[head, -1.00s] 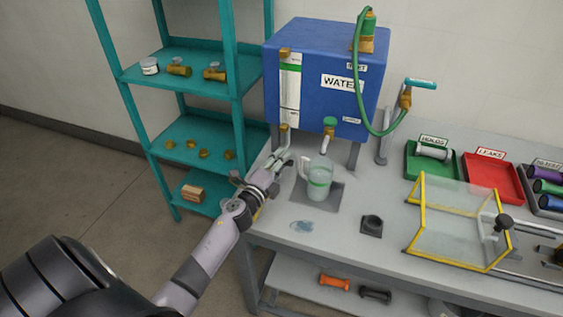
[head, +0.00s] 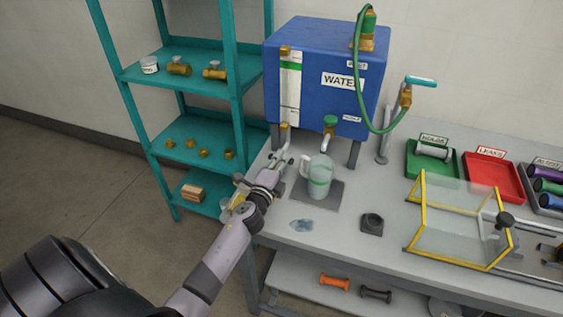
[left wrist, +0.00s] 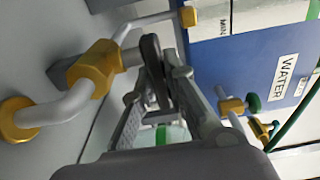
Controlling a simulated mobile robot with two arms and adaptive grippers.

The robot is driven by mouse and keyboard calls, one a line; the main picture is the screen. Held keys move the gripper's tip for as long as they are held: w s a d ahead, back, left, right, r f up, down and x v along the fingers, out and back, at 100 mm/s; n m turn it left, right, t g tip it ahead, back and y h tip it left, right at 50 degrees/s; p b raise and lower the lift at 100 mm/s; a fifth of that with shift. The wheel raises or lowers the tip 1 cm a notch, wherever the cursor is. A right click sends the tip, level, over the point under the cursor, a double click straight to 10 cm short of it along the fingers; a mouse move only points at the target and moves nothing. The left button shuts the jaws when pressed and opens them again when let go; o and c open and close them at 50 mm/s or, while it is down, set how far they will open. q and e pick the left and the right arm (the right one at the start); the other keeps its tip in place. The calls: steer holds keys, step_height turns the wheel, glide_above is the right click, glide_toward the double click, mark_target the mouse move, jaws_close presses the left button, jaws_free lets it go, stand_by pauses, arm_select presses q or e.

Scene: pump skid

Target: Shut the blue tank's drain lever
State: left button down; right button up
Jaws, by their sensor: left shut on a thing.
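The blue water tank (head: 310,75) stands on legs at the back left of the bench; part of it shows in the left wrist view (left wrist: 250,55). My left gripper (head: 284,162) is low at its front left corner, beside the clear jug. In the left wrist view, the gripper (left wrist: 158,70) is shut on the grey drain lever (left wrist: 130,57), which reaches from a brass valve body (left wrist: 93,68). A white curved pipe runs from that valve to a brass flange. The fingers hide the lever's gripped end. My right gripper is out of view.
The clear jug (head: 319,180) stands close right of the gripper, below a green-handled tap (head: 330,121). A teal shelf rack (head: 235,100) stands close on the left. A small puddle (head: 302,225) and a dark block (head: 372,222) lie on the bench in front.

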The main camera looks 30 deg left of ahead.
arm_select(q)
steer(key=shift+w+n+y, duration=0.1)
steer(key=shift+n+y, duration=0.2)
steer(key=shift+y, duration=0.2)
steer(key=shift+a+r, duration=0.15)
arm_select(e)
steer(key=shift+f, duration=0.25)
arm_select(q)
steer(key=c, duration=1.9)
jaws_free()
steer(key=shift+c, duration=0.2)
steer(key=o, duration=0.3)
steer(key=shift+w, duration=0.2)
steer(key=shift+o, duration=0.2)
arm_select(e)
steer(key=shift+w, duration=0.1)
arm_select(q)
steer(key=shift+s, duration=0.1)
steer(key=shift+s+f, duration=0.15)
steer(key=shift+f, duration=0.05)
steer(key=v, duration=1.1)
steer(key=shift+s+d+r, duration=0.15)
steer(key=shift+s+d, duration=0.05)
steer(key=shift+s, duration=0.15)
